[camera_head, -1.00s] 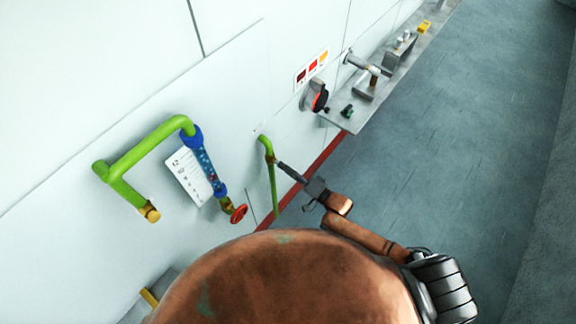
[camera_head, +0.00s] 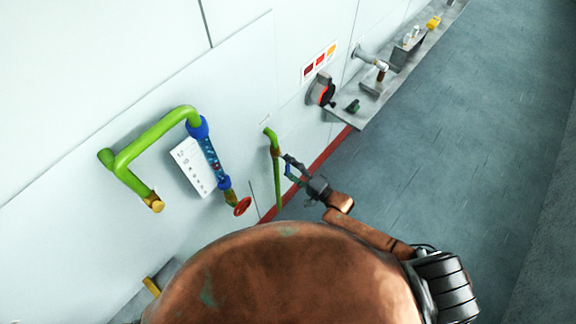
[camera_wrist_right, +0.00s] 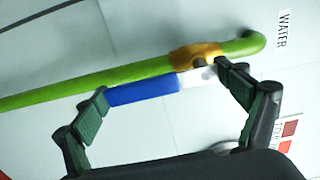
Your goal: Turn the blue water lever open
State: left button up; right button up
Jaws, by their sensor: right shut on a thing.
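The blue water lever (camera_wrist_right: 145,91) has a blue sleeve and a pale end that meets a brass valve (camera_wrist_right: 196,56) on a green pipe (camera_wrist_right: 100,81). In the right wrist view it lies alongside the pipe, under a WATER label (camera_wrist_right: 283,29). My right gripper (camera_wrist_right: 163,76) has its fingers spread along the lever, one at the blue end and one at the pale end by the valve, and is shut on it. In the head view my right gripper (camera_head: 288,168) is beside the thin green pipe (camera_head: 277,180), and the lever shows small between the fingers. My left gripper is not in view.
A thicker green pipe (camera_head: 150,143) with a blue-ended section and a red handwheel (camera_head: 242,206) is on the wall to the left. A red-and-black rotary switch (camera_head: 322,90) and a grey shelf (camera_head: 350,117) are beyond. The floor at right is clear.

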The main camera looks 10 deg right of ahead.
jog(key=shift+w+r, duration=0.1)
jog(key=o, duration=1.4)
jog(key=shift+o, duration=0.2)
jog(key=shift+s+d, duration=0.25)
jog(key=shift+s, duration=0.05)
jog(key=v, duration=1.1)
jog(key=shift+d+f, duration=0.15)
jog(key=shift+f, duration=0.05)
